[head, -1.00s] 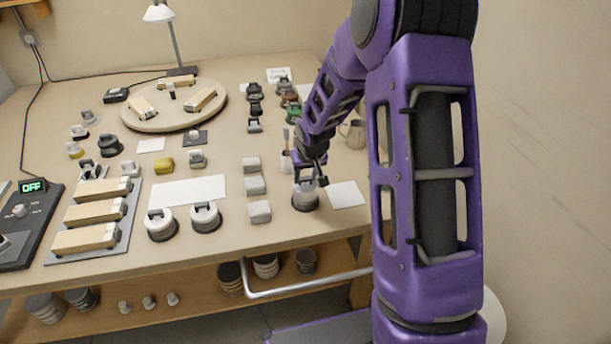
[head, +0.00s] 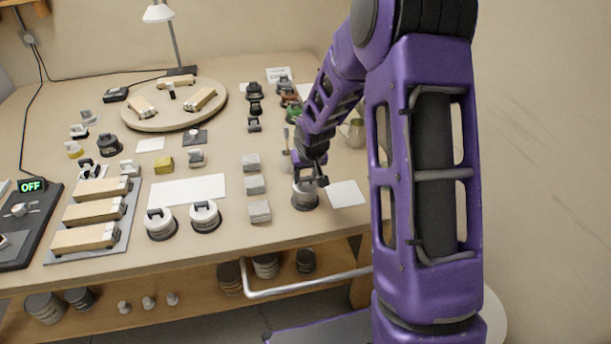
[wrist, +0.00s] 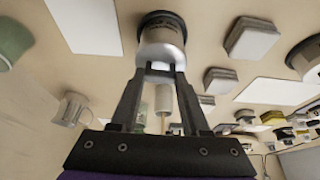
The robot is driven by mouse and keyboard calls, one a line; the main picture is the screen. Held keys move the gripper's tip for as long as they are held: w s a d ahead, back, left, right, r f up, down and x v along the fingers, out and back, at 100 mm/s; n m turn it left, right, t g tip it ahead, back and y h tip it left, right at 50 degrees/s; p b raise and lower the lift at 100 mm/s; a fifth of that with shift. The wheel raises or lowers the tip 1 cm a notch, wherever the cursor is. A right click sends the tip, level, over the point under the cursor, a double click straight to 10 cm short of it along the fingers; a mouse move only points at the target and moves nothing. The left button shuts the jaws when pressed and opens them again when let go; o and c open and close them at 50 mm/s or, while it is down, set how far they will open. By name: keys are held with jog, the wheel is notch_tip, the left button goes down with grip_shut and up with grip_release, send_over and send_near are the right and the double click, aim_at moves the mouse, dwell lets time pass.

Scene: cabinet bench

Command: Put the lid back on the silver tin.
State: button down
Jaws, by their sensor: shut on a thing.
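My gripper (head: 312,177) is over the silver tin (head: 305,198) near the bench's front right. In the wrist view, my gripper (wrist: 162,72) is shut on the silver lid (wrist: 163,50), one finger on each side of its top. The lid is right at the tin, whose dark round lower part (wrist: 161,17) shows beyond it. The fingers hide part of the lid, and I cannot tell whether it sits fully flush.
A white card (head: 346,194) lies right of the tin. Grey blocks (head: 259,211) stand in a column to its left. Two white-topped round tins (head: 205,216) stand farther left. A metal jug (head: 354,134) stands behind on the right.

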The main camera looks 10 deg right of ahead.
dwell(0.4)
grip_release()
jog(key=shift+r, duration=0.1)
dwell(0.3)
jog(key=shift+r+p, duration=2.5)
jog(key=shift+r, duration=0.85)
grip_shut()
